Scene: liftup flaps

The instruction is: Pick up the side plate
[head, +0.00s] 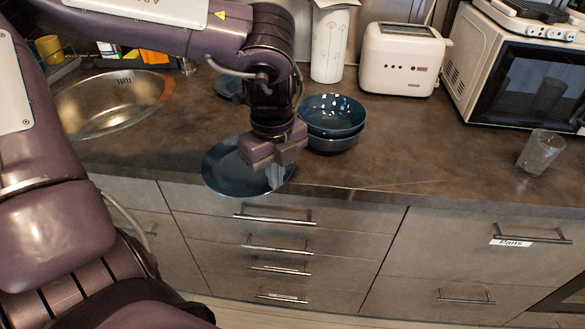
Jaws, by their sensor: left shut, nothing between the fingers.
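A dark blue side plate (225,174) lies at the front edge of the counter, its front rim reaching over the drawers in the picture. My left gripper (277,174) is shut and empty, pointing down over the right part of the plate. It hides some of the plate, and I cannot tell whether the fingertips touch it. A stack of dark blue bowls (333,118) stands just right of the gripper. Part of another dark blue dish (228,86) shows behind my arm. My right gripper is not in view.
A sink (112,103) is at the left. A white toaster (401,60), a paper towel roll (330,45) and a microwave (520,75) stand at the back. A glass (540,152) stands at the right. The counter (425,150) between bowls and glass is clear.

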